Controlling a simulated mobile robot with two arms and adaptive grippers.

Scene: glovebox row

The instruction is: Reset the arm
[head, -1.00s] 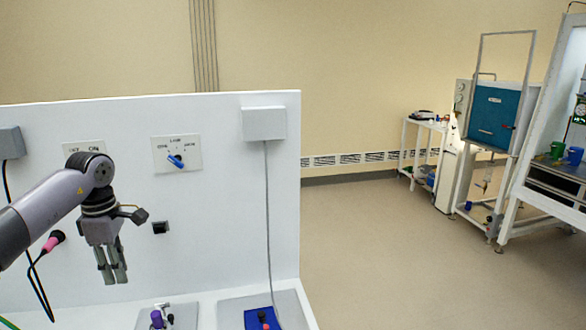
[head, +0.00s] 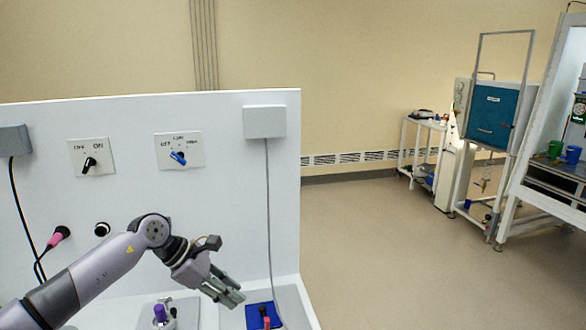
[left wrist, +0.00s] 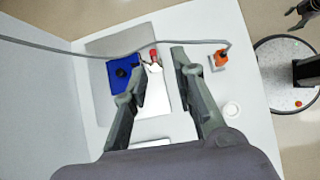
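My left gripper (head: 236,297) hangs low in front of the white panel in the head view, pointing down and right toward the blue block. In the left wrist view its two fingers (left wrist: 165,58) stand apart with nothing between them, over a light plate. The blue block (left wrist: 122,73) and a small red-tipped item (left wrist: 153,54) are near the left finger; the block also shows in the head view (head: 253,321). A dark gripper-like shape (left wrist: 304,14), perhaps my right gripper, is cut off at the wrist view's top right corner; its opening is unclear.
The white panel (head: 230,195) carries an off/on switch (head: 90,161), a blue selector knob (head: 178,157) and a grey box (head: 264,121) with a hanging cable. A purple-capped item (head: 160,312) stands on the bench. An orange item (left wrist: 221,58) is right of my fingers. Open floor lies right.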

